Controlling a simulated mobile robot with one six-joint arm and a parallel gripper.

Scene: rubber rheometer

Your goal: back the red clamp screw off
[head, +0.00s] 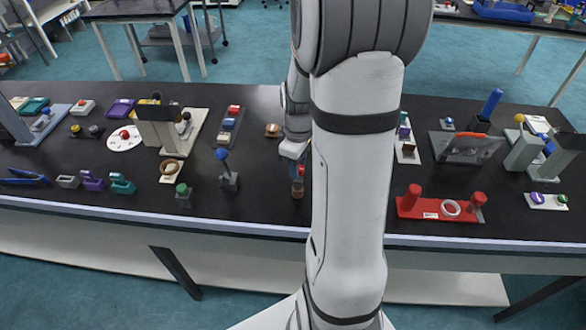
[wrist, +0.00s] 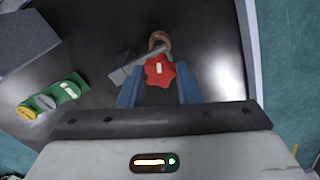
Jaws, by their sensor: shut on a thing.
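The red clamp screw has a lobed red knob (wrist: 157,73) with a pale mark on top, seen close in the wrist view. My gripper (wrist: 159,82) has its two blue fingers on either side of the knob and is shut on it. A grey bar (wrist: 124,73) and a brown rounded part (wrist: 159,40) show just beyond the knob. In the head view my gripper (head: 297,172) points down near the front of the bench, left of my arm. The knob is small there, and the screw's shaft is hidden.
A lever with a blue ball (head: 222,155) stands left of my gripper, and a green-topped knob (head: 182,190) further left. A red fixture (head: 440,206) lies to the right, past my arm. Bare black bench (head: 260,185) lies between the blue-ball lever and my gripper.

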